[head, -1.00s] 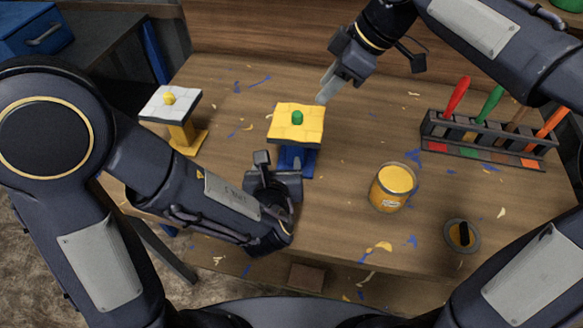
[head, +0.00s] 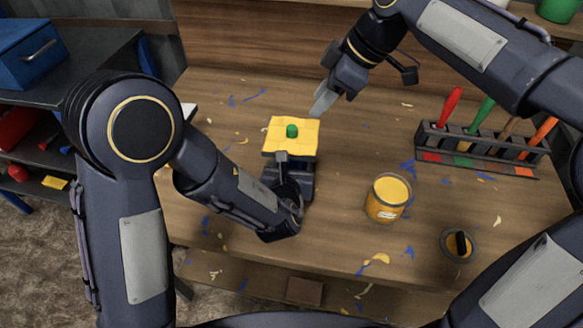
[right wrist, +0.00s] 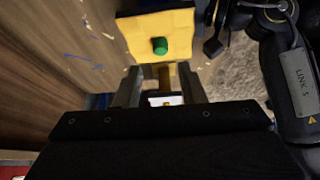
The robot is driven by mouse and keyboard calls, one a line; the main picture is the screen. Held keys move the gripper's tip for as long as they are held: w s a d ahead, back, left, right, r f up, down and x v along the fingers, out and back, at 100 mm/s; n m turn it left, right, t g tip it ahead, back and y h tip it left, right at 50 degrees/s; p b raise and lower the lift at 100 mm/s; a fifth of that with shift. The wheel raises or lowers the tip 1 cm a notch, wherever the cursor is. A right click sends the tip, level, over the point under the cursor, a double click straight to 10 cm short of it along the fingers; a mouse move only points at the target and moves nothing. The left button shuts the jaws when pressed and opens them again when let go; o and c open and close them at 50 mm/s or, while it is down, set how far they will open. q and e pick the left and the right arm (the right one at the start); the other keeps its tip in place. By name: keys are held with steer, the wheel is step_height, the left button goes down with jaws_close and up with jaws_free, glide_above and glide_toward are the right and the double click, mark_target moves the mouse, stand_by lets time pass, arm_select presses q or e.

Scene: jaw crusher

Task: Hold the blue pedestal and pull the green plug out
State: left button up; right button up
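The blue pedestal stands mid-table; its yellow slab top (head: 305,139) shows, while its blue stem is hidden behind my left gripper. The green plug (head: 292,131) sits upright in the slab. Both show in the right wrist view, slab (right wrist: 133,32) and plug (right wrist: 159,46). My left gripper (head: 292,172) is at the near side of the pedestal, just below the slab; its grip on the stem is hidden. My right gripper (head: 322,103) is above and right of the slab, apart from the plug. Its fingers (right wrist: 160,88) are spread and empty in the right wrist view.
A dark rack (head: 480,150) with colored handles stands at the far right. A white-topped pedestal (head: 189,112) is mostly hidden behind my left arm. Paint chips litter the table.

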mark_target(292, 127)
arm_select(q)
jaws_close()
stand_by(0.3)
arm_select(e)
steer(key=shift+o, duration=1.2)
steer(key=shift+w+a+r, duration=0.1)
steer(key=shift+a, duration=0.05)
steer(key=w+a+r+g+h, duration=0.1)
steer(key=w+a+r+h, duration=0.1)
steer(key=a+r+h, duration=0.15)
steer(key=f, duration=0.6)
steer(key=shift+s+a, duration=0.25)
steer(key=shift+a, duration=0.15)
steer(key=shift+s+a+f, duration=0.1)
steer(key=shift+a+f, duration=0.05)
steer(key=shift+f, duration=0.7)
steer(key=shift+s+a+f, duration=0.1)
steer(key=shift+f, duration=0.8)
steer(key=shift+s+a+f, duration=0.1)
steer(key=shift+a+f, duration=0.05)
steer(key=shift+f, duration=0.7)
